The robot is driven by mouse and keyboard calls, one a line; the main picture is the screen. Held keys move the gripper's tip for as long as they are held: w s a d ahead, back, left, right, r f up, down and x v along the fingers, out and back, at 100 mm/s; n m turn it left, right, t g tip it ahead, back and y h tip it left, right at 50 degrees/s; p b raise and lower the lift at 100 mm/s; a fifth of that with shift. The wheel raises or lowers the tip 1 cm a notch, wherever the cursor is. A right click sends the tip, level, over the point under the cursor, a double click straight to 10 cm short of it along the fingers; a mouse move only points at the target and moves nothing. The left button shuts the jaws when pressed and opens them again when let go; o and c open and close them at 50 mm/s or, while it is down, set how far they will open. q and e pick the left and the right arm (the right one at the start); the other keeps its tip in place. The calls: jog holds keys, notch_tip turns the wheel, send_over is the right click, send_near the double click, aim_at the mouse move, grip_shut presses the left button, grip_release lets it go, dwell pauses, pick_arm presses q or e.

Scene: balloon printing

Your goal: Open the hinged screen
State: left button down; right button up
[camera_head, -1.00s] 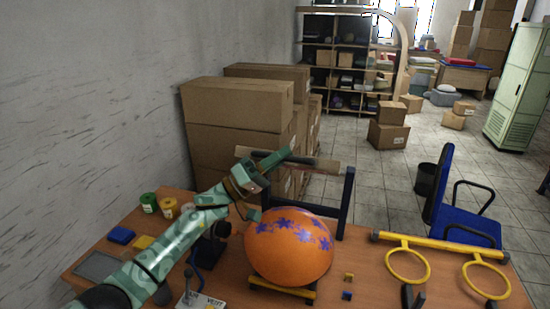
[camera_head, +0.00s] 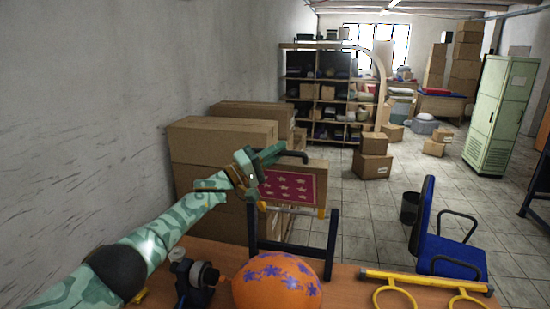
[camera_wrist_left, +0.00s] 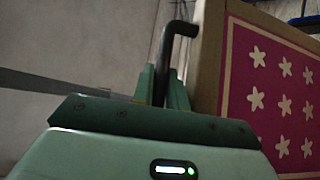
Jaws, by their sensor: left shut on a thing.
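The hinged screen (camera_head: 290,187) has a wooden frame and a red panel with pale flower shapes. It stands raised and tilted on a dark stand (camera_head: 331,245) at the back of the table, its face towards me. My left gripper (camera_head: 268,160) is shut on the screen's black handle (camera_head: 297,154) at the top left of the frame. In the left wrist view the handle (camera_wrist_left: 165,62) rises between the two green fingers, with the screen (camera_wrist_left: 270,95) just right of them. An orange balloon (camera_head: 278,284) with blue flowers sits in front of the stand. My right gripper is not in view.
A dark device (camera_head: 192,281) stands left of the balloon. A yellow rail with rings (camera_head: 425,281) lies at the right of the table. Stacked cardboard boxes (camera_head: 222,132) stand behind my left arm. A blue chair (camera_head: 447,235) is at the right.

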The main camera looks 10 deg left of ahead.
pick_arm(q)
jog(key=c, duration=1.7)
grip_release()
jog(key=shift+s+a+f, duration=0.15)
jog(key=shift+a+f, duration=0.05)
jog(key=shift+a, duration=0.05)
jog(key=b+v, duration=0.2)
jog(key=v, duration=1.3)
jog(key=shift+s+a, duration=0.2)
jog(key=shift+a, duration=0.05)
jog(key=shift+f, duration=0.1)
